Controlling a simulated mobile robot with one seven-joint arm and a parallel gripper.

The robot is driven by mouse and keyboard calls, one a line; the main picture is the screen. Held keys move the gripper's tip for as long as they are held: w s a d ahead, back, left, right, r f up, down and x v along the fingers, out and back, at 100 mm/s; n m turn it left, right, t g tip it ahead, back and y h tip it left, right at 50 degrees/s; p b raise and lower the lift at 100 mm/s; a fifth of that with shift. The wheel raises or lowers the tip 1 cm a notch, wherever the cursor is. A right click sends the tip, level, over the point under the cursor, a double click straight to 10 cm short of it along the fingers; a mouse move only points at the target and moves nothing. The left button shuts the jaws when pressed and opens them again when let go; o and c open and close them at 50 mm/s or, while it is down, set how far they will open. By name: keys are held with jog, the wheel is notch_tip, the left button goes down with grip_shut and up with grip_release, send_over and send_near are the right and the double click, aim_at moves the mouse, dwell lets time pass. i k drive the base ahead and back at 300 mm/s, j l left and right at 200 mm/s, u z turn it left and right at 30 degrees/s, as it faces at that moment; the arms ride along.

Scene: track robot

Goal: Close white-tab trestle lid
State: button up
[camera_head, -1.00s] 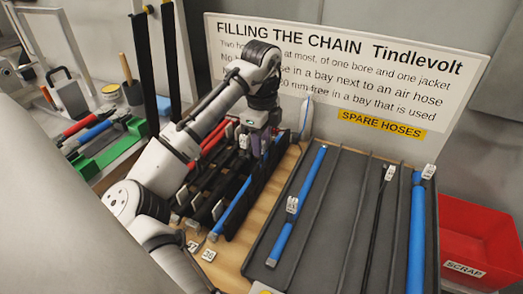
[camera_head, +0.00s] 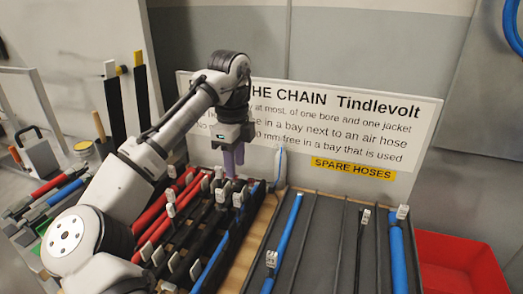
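The chain (camera_head: 226,222) is a row of black bays with red and blue hoses lying in it. Several white tabs stand up along it, among them one white tab (camera_head: 238,199) near my gripper and one white tab (camera_head: 195,270) at the front. I cannot tell which tab belongs to the trestle lid, nor whether that lid is open. My gripper (camera_head: 233,174) points down over the far end of the chain, its purple fingers close together from this angle. No held object shows, and whether the fingertips touch a tab is unclear.
A grey rack (camera_head: 323,235) with blue and black spare hoses stands right of the chain. A red scrap bin (camera_head: 462,262) is at the far right. A sign board (camera_head: 310,120) stands behind. More hoses and tools lie on the left.

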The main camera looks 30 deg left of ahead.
aim_at(113, 90)
jog(key=k, duration=1)
